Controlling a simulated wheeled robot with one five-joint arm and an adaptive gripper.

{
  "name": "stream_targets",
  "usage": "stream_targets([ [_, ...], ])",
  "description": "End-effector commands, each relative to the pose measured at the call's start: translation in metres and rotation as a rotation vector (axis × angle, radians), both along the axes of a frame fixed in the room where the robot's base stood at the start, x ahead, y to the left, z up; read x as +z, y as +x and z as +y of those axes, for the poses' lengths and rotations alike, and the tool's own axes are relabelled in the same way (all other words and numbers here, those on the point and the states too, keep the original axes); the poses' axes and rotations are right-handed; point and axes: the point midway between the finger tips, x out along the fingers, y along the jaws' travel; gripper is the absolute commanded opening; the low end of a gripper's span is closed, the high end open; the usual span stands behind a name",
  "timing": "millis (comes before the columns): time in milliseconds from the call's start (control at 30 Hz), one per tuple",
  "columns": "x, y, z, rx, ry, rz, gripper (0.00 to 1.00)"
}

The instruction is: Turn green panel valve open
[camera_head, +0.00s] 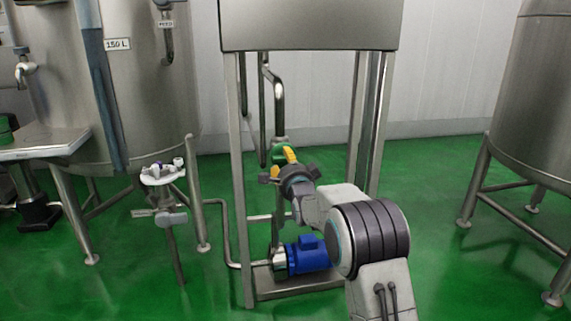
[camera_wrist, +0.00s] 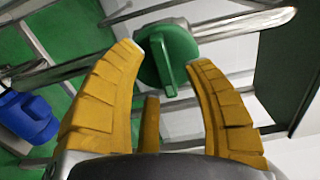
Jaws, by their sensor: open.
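The green valve (camera_head: 276,156) sits on a steel pipe beneath the steel panel cabinet in the head view. In the wrist view the valve (camera_wrist: 180,50) is a round green disc with a raised bar handle across it, running nearly upright in the picture. My gripper (camera_head: 289,156) is at the valve, its yellow fingers overlapping it in the head view. In the wrist view my gripper (camera_wrist: 167,58) is open, with a fingertip on either side of the bar. Gaps show between the bar and both fingers. Nothing is held.
A blue pump motor (camera_head: 307,254) stands low on the frame below the valve. Steel frame legs (camera_head: 240,185) rise beside my arm. A tank (camera_head: 150,100) stands left, another tank (camera_head: 530,90) right. A white valve fitting (camera_head: 162,174) is at left. Open green floor lies at right.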

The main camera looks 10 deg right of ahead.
Motion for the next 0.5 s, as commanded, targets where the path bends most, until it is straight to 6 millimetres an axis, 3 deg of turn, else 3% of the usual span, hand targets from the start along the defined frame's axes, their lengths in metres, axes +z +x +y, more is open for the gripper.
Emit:
stream_targets([
  [500,0.0001,0.0133,0.0000,0.000,0.000,0.000,0.46],
])
